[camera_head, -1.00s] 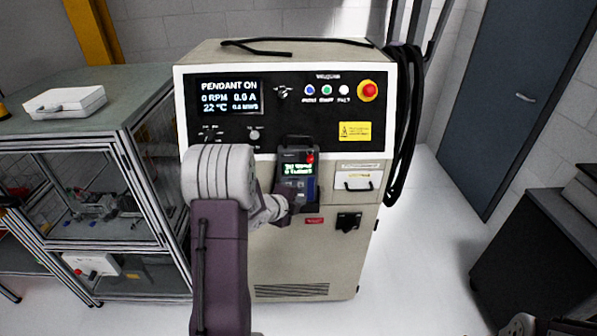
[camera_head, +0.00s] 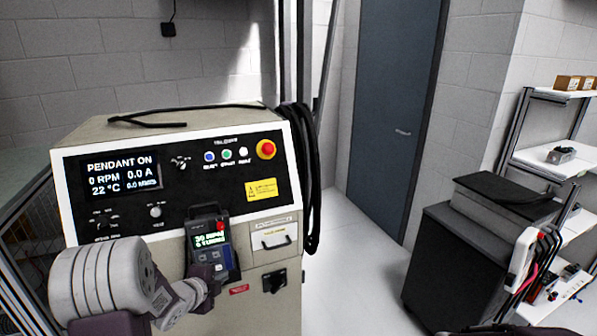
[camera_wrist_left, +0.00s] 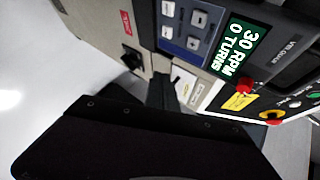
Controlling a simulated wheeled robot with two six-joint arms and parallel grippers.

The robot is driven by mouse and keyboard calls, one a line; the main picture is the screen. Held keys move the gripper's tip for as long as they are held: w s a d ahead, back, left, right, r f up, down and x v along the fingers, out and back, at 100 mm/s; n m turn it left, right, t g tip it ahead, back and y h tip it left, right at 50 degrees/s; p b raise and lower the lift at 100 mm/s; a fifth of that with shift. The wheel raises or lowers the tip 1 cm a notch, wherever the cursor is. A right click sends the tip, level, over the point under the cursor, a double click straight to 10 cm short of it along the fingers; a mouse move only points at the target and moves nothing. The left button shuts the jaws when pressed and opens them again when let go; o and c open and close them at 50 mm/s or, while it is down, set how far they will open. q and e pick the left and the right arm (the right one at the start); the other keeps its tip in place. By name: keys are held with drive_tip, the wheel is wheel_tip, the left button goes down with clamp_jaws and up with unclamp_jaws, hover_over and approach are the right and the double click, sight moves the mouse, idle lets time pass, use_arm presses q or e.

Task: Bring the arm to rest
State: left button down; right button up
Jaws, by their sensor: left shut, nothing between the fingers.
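The arm at rest in the task is mine; my left arm comes in from the lower left in the head view. My left gripper (camera_head: 214,280) is shut and empty, in front of the lower part of the handheld pendant (camera_head: 211,242). I cannot tell whether it touches the pendant. The pendant sits upright on the cabinet front, its screen reading 30 RPM, 0 TURNS. The pendant's screen (camera_wrist_left: 240,48) and keys fill the upper right of the left wrist view, above the dark shut fingers (camera_wrist_left: 160,92). My right gripper is not in view.
The beige cabinet (camera_head: 130,240) has a display reading PENDANT ON, 0 RPM, a red stop button (camera_head: 266,149) and black cables (camera_head: 303,180) on its right side. A dark cabinet (camera_head: 455,260) and white shelves (camera_head: 560,165) stand at the right. Floor between shows clear.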

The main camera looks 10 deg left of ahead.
use_arm(q)
drive_tip(key=d+r+h, duration=0.1)
drive_tip(key=d+r, duration=0.4)
drive_tip(key=d, duration=0.7)
drive_tip(key=s+d+f+n+g, duration=0.1)
drive_tip(key=s+f+n+g, duration=0.4)
drive_tip(key=s+n, duration=0.4)
drive_tip(key=s+f+n+g+y, duration=0.1)
drive_tip(key=s+f+n+g, duration=0.3)
drive_tip(key=s+n, duration=0.4)
drive_tip(key=s+g, duration=0.1)
drive_tip(key=s, duration=0.5)
drive_tip(key=shift+d+f+n+y, duration=0.3)
drive_tip(key=shift+d+f+n, duration=0.05)
drive_tip(key=shift+n, duration=0.05)
drive_tip(key=shift+w+a, duration=0.1)
